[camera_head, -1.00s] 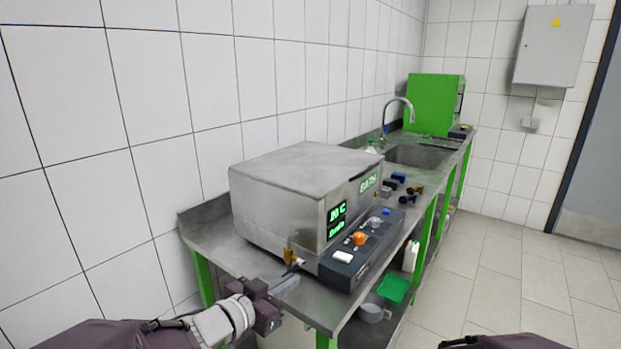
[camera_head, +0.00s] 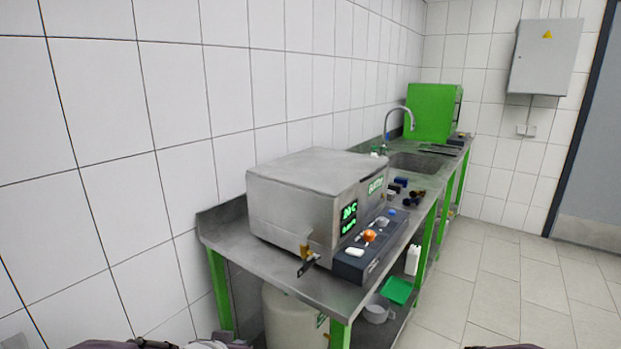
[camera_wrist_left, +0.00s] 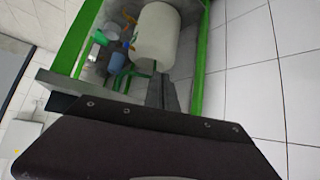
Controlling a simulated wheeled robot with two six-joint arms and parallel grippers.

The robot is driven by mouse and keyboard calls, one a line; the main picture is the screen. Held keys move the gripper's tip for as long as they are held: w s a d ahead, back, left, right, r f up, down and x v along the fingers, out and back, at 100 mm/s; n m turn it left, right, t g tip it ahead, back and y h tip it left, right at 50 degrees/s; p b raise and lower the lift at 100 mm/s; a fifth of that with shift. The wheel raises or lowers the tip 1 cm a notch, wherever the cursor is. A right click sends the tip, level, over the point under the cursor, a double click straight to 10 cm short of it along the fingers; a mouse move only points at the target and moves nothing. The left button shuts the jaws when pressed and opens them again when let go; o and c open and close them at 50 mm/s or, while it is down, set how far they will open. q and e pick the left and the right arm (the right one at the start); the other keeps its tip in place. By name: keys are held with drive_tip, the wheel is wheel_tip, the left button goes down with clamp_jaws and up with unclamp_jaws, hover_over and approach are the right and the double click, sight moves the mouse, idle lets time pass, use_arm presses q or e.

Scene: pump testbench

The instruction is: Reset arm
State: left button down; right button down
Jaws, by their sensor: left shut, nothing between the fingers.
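My left gripper (camera_wrist_left: 162,95) shows in the left wrist view with its fingers together and nothing between them. It points toward the space under the bench, where a cream-coloured container (camera_wrist_left: 157,38) stands between green legs. In the head view only parts of my arms show at the bottom edge, and neither gripper is visible there. The steel bath unit (camera_head: 300,195) sits on the bench with a lit green display (camera_head: 349,217). A brass valve with a dark handle (camera_head: 306,262) is on its near side, clear of my arm.
The steel bench (camera_head: 225,230) with green legs runs along the tiled wall to a sink (camera_head: 412,162) and a green box (camera_head: 432,112). A control panel (camera_head: 352,268) lies before the bath unit. A green tray (camera_head: 397,290) is on the lower shelf. The floor at right is clear.

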use_arm(q)
drive_tip(key=s+a+f+n+g+y, duration=0.1)
drive_tip(key=s+f+g, duration=0.25)
drive_tip(key=s, duration=0.35)
drive_tip(key=s+a+f+n+g, duration=0.1)
drive_tip(key=s+f+g, duration=0.25)
drive_tip(key=s, duration=0.25)
wheel_tip(320, 180, up, 14)
drive_tip(key=s+g+p, duration=0.1)
drive_tip(key=s+p, duration=0.1)
drive_tip(key=p, duration=1.2)
drive_tip(key=shift+s+d+f+m, duration=0.2)
drive_tip(key=shift+s+f+m, duration=0.05)
drive_tip(key=shift+m, duration=0.05)
drive_tip(key=shift+p, duration=0.3)
